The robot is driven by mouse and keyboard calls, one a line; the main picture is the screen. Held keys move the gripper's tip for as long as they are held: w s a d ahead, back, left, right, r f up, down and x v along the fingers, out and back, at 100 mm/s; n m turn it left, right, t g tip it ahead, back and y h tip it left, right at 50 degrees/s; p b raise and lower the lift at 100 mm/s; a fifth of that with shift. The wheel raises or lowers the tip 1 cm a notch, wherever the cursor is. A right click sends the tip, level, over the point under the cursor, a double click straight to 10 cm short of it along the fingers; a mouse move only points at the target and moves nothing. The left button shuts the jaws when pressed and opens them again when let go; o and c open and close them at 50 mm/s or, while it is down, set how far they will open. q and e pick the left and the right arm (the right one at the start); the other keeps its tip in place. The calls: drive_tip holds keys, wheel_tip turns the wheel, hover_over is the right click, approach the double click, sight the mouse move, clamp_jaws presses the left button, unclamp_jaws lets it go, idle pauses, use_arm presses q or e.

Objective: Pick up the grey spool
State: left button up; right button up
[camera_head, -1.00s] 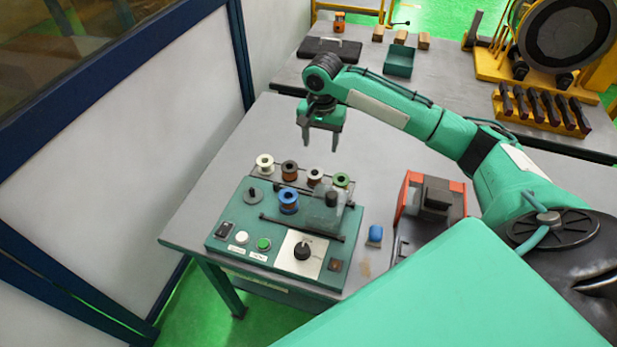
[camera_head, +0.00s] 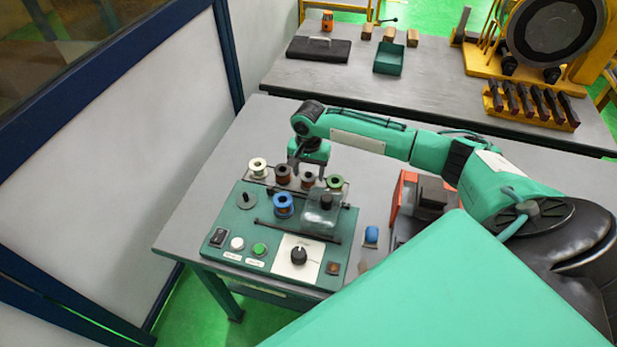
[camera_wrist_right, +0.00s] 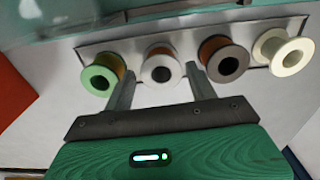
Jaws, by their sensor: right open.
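The grey spool (camera_head: 308,182) has pale flanges and stands in the row of spools at the back of the green winding unit. In the right wrist view the grey spool (camera_wrist_right: 161,66) shows its round end with a dark hole, between the green and dark brown spools. My right gripper (camera_head: 308,172) is open above the row, pointing down. In the wrist view its fingers (camera_wrist_right: 160,78) are on either side of the grey spool. I cannot tell whether they touch it. Part of the spool is hidden by the gripper in the head view. My left gripper is not in view.
Close neighbours are a green spool (camera_head: 336,182), a dark brown spool (camera_head: 283,174) and a cream spool (camera_head: 258,168). A blue spool (camera_head: 284,205) and a clear cover (camera_head: 322,212) stand in front. A red and black device (camera_head: 425,200) is on the right.

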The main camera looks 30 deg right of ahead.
wheel_tip(320, 180, down, 3)
drive_tip(key=shift+w+f+p, duration=0.1)
drive_tip(key=shift+f+p, duration=0.05)
drive_tip(key=shift+p, duration=0.15)
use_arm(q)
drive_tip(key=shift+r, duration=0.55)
use_arm(e)
drive_tip(key=shift+c, duration=0.5)
drive_tip(key=c, duration=0.7)
drive_tip(key=shift+o, duration=0.2)
drive_tip(key=shift+r, duration=0.2)
